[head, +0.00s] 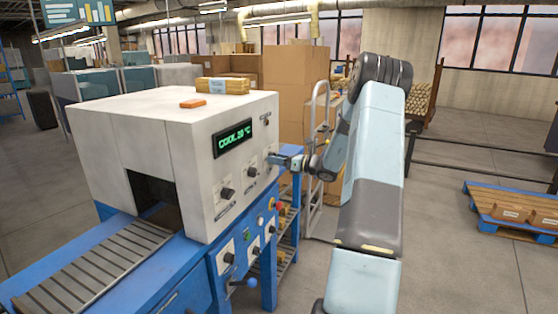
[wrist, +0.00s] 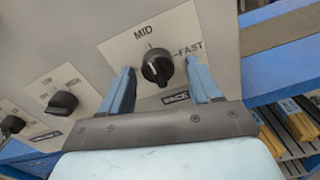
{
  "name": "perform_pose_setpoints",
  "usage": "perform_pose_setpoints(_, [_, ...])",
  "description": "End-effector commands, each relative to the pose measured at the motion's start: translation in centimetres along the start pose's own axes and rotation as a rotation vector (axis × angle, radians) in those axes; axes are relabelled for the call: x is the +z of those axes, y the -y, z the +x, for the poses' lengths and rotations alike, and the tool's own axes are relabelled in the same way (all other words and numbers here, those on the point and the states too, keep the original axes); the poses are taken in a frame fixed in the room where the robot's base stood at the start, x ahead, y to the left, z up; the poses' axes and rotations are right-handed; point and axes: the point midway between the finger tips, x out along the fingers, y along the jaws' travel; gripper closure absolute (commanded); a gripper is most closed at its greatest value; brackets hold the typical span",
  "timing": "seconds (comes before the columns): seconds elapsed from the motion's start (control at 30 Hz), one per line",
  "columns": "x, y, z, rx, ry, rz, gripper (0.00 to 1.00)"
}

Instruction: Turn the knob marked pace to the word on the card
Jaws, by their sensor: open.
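The pace knob (wrist: 157,67) is black and sits on a pale plate on the machine's front. The words MID (wrist: 144,33) above it and FAST (wrist: 188,48) to its right show; the left side of the plate shows no readable word. The label below reads PACE (wrist: 176,98), partly behind a finger. I cannot surely read the knob's pointer. My gripper (wrist: 159,66) is open, its blue fingers on either side of the knob in the picture; contact is not clear. In the head view my gripper (head: 277,160) hides this knob. I cannot make out a card.
Two more knobs (wrist: 62,103) (wrist: 12,125) sit left of the pace knob. The white machine (head: 120,135) has a green display reading COOL 20 °C. A blue lower panel (head: 245,245) has more knobs and a red button. Cardboard boxes (head: 290,85) stand behind.

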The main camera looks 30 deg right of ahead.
Motion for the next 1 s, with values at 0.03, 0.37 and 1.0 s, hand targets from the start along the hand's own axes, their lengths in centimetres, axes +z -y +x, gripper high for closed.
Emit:
perform_pose_setpoints(0.03, [0.0,0.01,-0.01,0.0,0.0,0.0,0.37])
perform_pose_setpoints(0.37, [0.01,0.02,-0.05,0.0,0.0,0.0,0.65])
perform_pose_setpoints(1.0, [0.12,0.33,-0.29,-0.007,0.001,-0.056,0.93])
